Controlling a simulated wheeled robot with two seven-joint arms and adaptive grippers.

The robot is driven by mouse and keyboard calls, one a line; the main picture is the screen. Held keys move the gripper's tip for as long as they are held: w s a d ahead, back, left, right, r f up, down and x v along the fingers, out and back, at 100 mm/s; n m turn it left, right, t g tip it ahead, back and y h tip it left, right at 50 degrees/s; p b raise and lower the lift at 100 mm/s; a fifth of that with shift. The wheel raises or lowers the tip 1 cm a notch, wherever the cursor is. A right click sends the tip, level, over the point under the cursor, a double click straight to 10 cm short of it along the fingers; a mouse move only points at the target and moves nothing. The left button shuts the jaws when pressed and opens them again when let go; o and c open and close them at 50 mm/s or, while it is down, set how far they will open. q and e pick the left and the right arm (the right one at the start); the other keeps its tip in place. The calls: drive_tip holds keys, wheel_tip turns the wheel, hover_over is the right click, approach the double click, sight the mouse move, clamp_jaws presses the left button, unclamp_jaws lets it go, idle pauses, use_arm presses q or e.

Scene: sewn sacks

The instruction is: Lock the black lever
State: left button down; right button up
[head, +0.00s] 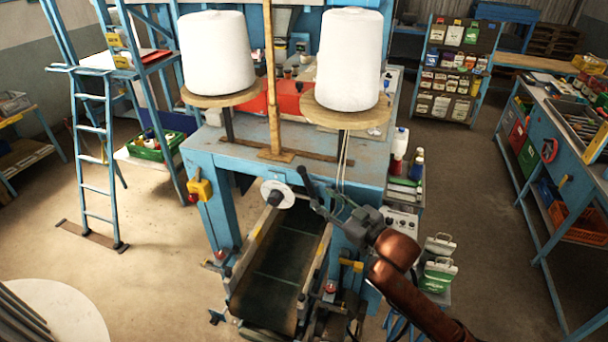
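A black lever (307,184) slants up and to the left above the right side of the conveyor of the blue sewing machine, just right of a white disc (278,193). My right arm comes in from the lower right. My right gripper (326,207) is at the lower end of the lever, close to it or touching it; I cannot tell which. The fingers are small and dark against the machine, so whether they are shut on the lever does not show. My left gripper is not in view.
The blue machine table (230,150) carries two white thread cones (217,55) (348,60) on round wooden plates and a wooden post. The dark conveyor belt (280,265) runs below the lever. A blue ladder (92,150) stands left, a workbench (560,150) right.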

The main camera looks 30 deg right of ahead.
sight(306, 176)
drive_tip(key=shift+n+t+y, duration=0.4)
drive_tip(key=shift+t+y, duration=0.1)
drive_tip(key=shift+y, duration=0.2)
drive_tip(key=r, duration=0.2)
drive_tip(key=a+r, duration=0.1)
drive_tip(key=w+r, duration=0.1)
drive_tip(key=r, duration=0.1)
drive_tip(key=shift+a+r, duration=0.25)
drive_tip(key=shift+r, duration=0.05)
drive_tip(key=p+x, duration=0.2)
drive_tip(key=x, duration=0.5)
drive_tip(key=shift+w+d+f, duration=0.1)
drive_tip(key=shift+f, duration=0.05)
clamp_jaws()
